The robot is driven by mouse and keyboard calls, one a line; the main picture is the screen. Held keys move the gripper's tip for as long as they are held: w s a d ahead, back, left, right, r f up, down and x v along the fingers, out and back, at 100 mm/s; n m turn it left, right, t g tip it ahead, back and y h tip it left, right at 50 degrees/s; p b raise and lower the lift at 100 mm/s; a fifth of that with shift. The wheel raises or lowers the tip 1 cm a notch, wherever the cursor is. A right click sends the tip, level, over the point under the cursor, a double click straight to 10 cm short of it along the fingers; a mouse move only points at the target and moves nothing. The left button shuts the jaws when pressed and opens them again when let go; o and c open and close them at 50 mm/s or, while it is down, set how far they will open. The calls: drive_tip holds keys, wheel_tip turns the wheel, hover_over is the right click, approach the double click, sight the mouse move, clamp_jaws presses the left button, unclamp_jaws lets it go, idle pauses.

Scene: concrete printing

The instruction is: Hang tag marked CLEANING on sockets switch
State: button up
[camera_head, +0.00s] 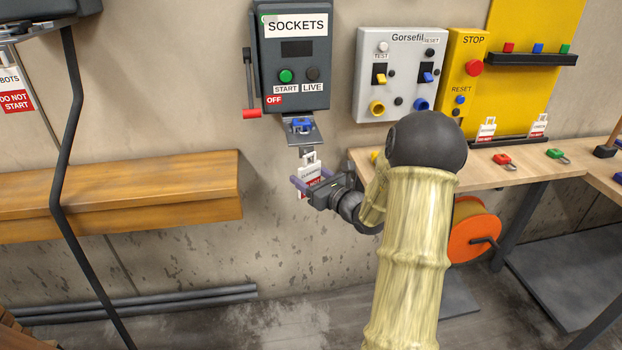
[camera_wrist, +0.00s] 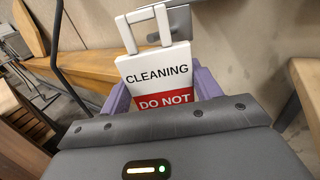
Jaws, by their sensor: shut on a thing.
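My gripper (camera_head: 318,187) is shut on the white and red CLEANING tag (camera_head: 311,176) and holds it upright just below the SOCKETS switch box (camera_head: 294,60). In the wrist view the tag (camera_wrist: 157,75) reads CLEANING and DO NOT, with its white loop pointing up between the purple fingers. The dark grey box has a green START button, a LIVE button, a red OFF label and a side lever with a red handle (camera_head: 252,113) pointing down. A blue padlock (camera_head: 301,125) sits on a metal bracket (camera_head: 303,138) under the box. I cannot tell whether the loop touches the bracket.
A grey Gorsefil panel (camera_head: 400,72) and a yellow STOP panel (camera_head: 467,72) are on the wall to the right. A workbench (camera_head: 500,175) with padlocks stands below them. A wooden beam (camera_head: 150,195) is at left.

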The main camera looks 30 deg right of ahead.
drive_tip(key=shift+w+d+p, duration=0.15)
drive_tip(key=shift+w+p, duration=0.05)
drive_tip(key=shift+w, duration=0.4)
drive_tip(key=shift+w+d+p, duration=0.15)
drive_tip(key=shift+w, duration=0.45)
drive_tip(key=shift+w+f+b, duration=0.35)
drive_tip(key=shift+f+b, duration=0.05)
drive_tip(key=shift+b, duration=0.05)
drive_tip(key=shift+d+f+b, duration=0.2)
drive_tip(key=shift+d+b, duration=0.05)
drive_tip(key=shift+b, duration=0.05)
drive_tip(key=shift+w, duration=0.1)
drive_tip(key=shift+w+a, duration=0.15)
drive_tip(key=shift+a, duration=0.05)
drive_tip(key=shift+c, duration=0.4)
drive_tip(key=shift+d, duration=0.15)
drive_tip(key=o, duration=1.1)
